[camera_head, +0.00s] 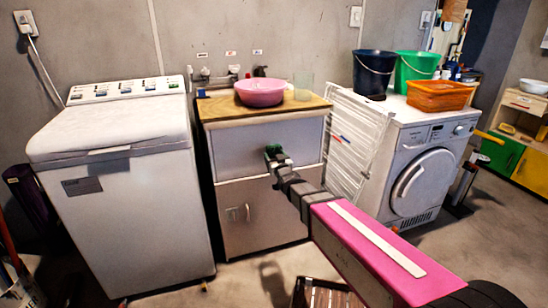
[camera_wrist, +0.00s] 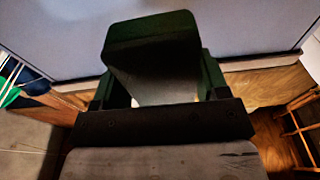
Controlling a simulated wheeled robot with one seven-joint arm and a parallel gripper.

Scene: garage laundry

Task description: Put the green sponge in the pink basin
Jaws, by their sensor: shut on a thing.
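The pink basin (camera_head: 260,98) stands upright on the wooden top of the sink cabinet in the head view. My gripper (camera_head: 275,153) is in front of that cabinet, below the level of its top and apart from the basin. In the wrist view, my gripper (camera_wrist: 158,88) is shut on the green sponge (camera_wrist: 150,48), a dark green block with its sides between the two fingers. In the head view the sponge is small and hard to tell from the fingers. The basin does not show in the wrist view.
On the wooden counter top (camera_head: 222,108), a clear glass (camera_head: 303,85) stands right of the basin, with taps behind. A white washer (camera_head: 120,170) is at left. A white drying rack (camera_head: 352,140) stands right of the cabinet. Buckets and an orange basket (camera_head: 438,96) sit on the right-hand machine.

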